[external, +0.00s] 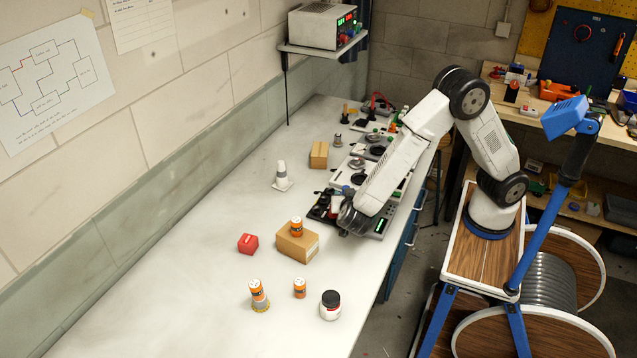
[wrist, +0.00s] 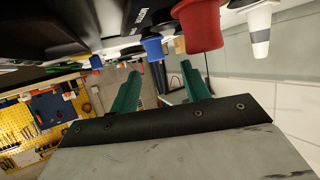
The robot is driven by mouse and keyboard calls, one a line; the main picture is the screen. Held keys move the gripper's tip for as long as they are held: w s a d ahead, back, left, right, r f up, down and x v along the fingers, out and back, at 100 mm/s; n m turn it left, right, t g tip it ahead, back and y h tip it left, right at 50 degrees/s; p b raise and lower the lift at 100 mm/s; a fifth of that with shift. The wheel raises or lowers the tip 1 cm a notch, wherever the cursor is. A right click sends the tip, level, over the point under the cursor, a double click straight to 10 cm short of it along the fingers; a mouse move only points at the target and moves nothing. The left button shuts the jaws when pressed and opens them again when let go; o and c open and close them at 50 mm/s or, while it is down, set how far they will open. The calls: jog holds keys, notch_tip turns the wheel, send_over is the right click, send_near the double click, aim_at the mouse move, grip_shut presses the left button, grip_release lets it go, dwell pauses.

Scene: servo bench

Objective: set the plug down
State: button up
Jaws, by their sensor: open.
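My gripper (external: 352,216) is low over the dark station at the bench's right edge in the external view. In the wrist view, its two green fingers (wrist: 160,86) are apart with nothing held between them. The wrist picture is upside down, with the bench surface along the top. A red tapered plug (wrist: 199,25) stands just beyond the fingers, and a smaller blue piece (wrist: 152,48) is to its left. A white stepped cone (wrist: 260,30) is farther right; it stands on the bench in the external view (external: 282,174). My arm partly hides the station.
Several stations line the right edge. The left bench is clear.

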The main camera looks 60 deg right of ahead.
jog(key=w+r+n+t+y, duration=0.3)
jog(key=w+r+y, duration=0.1)
jog(key=r+y, duration=0.35)
jog(key=w+r+n+t+y, duration=0.35)
jog(key=r+y, duration=0.25)
jog(key=r, duration=0.3)
jog(key=s+d+r+n+g+y, duration=0.1)
jog(key=s+d+n+g, duration=0.2)
jog(key=s, duration=0.5)
jog(key=s+d+r+n+g+y, duration=0.1)
jog(key=s+d+n+g+y, duration=0.1)
jog(key=s, duration=0.7)
jog(key=shift+s+d+r+n+g, duration=0.15)
jog(key=shift+d+n+g, duration=0.4)
jog(key=shift+d, duration=0.65)
jog(key=shift+o, duration=0.4)
jog(key=s+d+f+g+h, duration=0.1)
jog(key=s+d+g+h, duration=0.1)
jog(key=s+d, duration=0.4)
jog(key=s+d+f+g+h, duration=0.2)
jog(key=s+d, duration=0.4)
jog(key=s, duration=0.6)
jog(key=shift+d+f+g, duration=0.2)
jog(key=shift+d+g, duration=0.05)
jog(key=shift+g, duration=0.55)
jog(key=shift+s+h, duration=0.1)
jog(key=shift+h, duration=0.15)
